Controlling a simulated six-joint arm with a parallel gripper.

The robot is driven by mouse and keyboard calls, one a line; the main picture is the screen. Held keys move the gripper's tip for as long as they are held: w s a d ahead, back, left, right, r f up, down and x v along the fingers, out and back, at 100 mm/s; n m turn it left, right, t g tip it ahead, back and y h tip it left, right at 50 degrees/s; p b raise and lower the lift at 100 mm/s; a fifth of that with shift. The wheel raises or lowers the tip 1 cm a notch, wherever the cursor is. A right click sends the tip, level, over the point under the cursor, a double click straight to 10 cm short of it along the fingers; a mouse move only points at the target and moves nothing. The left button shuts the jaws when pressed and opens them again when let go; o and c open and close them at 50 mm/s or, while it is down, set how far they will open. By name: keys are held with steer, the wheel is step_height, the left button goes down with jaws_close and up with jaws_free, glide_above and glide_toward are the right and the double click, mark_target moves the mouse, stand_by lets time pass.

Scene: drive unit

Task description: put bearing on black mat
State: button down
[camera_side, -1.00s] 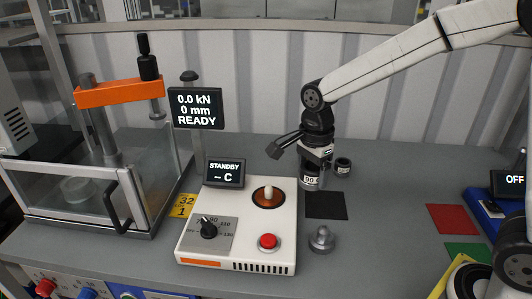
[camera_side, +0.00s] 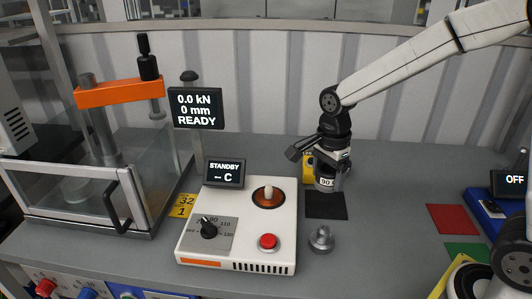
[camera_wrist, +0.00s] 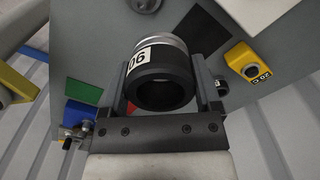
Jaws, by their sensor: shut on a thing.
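My gripper (camera_side: 329,168) is shut on the bearing (camera_side: 327,182), a black and silver ring with a white 90 label. In the wrist view the bearing (camera_wrist: 163,72) sits between the two fingers of my gripper (camera_wrist: 163,95), with its black open end toward the camera. In the side view it is held at the back edge of the black mat (camera_side: 326,207), whose front part is bare. The mat also shows behind the bearing in the wrist view (camera_wrist: 203,42). The exact height of the bearing above the surface is hard to tell.
A yellow block (camera_wrist: 243,60) labelled 20 C stands near the mat. A grey metal part (camera_side: 321,240) stands in front of the mat. The white heater (camera_side: 205,257) is on the left. Red (camera_side: 452,218) and green (camera_side: 466,252) mats lie right, with free table between.

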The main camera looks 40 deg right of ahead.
steer(key=s+d+f, duration=0.3)
steer(key=s+d, duration=0.4)
steer(key=d, duration=0.1)
steer(key=shift+f, duration=0.3)
glide_above(325, 204)
steer(key=s, duration=0.1)
step_height(325, 204, down, 8)
steer(key=shift+s+a+f, duration=0.1)
steer(key=shift+s+f, duration=0.05)
steer(key=shift+f, duration=0.05)
steer(key=shift+w+f, duration=0.4)
steer(key=shift+f, duration=0.05)
steer(key=shift+w+f, duration=0.25)
steer(key=shift+f, duration=1.6)
steer(key=shift+f, duration=0.15)
